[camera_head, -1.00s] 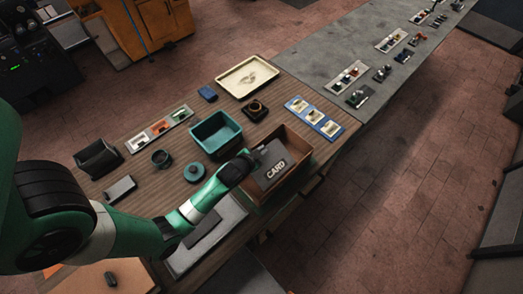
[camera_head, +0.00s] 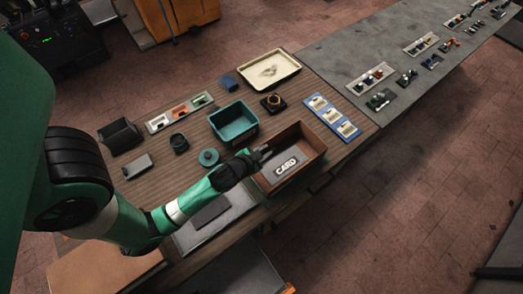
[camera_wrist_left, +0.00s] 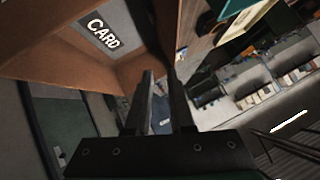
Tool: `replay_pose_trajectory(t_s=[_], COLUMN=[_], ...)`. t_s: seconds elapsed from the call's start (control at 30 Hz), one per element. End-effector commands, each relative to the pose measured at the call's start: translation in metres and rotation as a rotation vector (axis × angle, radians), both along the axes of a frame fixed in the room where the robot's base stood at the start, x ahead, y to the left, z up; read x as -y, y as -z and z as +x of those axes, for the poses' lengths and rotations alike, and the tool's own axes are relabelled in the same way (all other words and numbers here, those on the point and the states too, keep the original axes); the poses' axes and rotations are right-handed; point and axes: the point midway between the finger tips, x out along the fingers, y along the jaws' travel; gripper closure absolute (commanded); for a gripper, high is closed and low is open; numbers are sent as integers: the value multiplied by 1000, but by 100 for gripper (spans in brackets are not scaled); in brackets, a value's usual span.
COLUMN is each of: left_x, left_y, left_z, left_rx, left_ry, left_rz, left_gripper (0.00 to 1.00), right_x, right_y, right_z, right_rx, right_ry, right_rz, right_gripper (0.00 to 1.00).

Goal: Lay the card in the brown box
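The brown box (camera_head: 311,146) stands at the table's right front edge. The dark grey card (camera_head: 287,166), with CARD in white letters, lies inside it, face up, apparently on its floor. The card also shows in the left wrist view (camera_wrist_left: 103,31), inside the brown walls of the box (camera_wrist_left: 150,45). My left gripper (camera_head: 264,151) is over the box's left side, apart from the card. In the left wrist view its two fingers (camera_wrist_left: 163,88) stand apart with nothing between them. My right gripper is not in view.
A teal bin (camera_head: 234,122) and a round teal lid (camera_head: 209,157) are left of the box. A cream tray (camera_head: 270,68), a dark block with a ring (camera_head: 273,102) and a blue card rack (camera_head: 331,117) are behind it. A grey counter (camera_head: 400,75) extends to the upper right.

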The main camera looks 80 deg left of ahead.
Motion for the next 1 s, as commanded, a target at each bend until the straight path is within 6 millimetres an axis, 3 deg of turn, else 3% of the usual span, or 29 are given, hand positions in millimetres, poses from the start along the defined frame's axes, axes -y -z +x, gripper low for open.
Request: replay_pose_trajectory(t_s=[0.1, 0.3, 0.6, 0.7, 0.77, 0.87, 0.97, 1.0], left_x=[10, 14, 14, 14, 15, 22, 44, 57], left_y=[-12, -17, -17, -30, -52, -119, -217, -261], left_z=[-12, -19, -18, -3, 19, 76, 133, 150], left_rx=[-1, 0, 2, 41, 106, 287, 527, 630], left_ry=[2, 0, 0, 10, 27, 81, 164, 202], left_rz=[-1, 0, 0, 4, 9, 16, 12, 7], left_gripper=[79, 79, 79, 79, 79, 79, 79, 79], right_x=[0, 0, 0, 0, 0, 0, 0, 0], right_y=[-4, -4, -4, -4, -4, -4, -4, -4], right_z=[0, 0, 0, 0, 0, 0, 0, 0], right_rx=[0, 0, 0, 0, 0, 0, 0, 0], right_ry=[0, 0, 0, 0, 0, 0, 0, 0], right_rz=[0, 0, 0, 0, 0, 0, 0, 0], right_gripper=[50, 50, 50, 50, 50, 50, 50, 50])
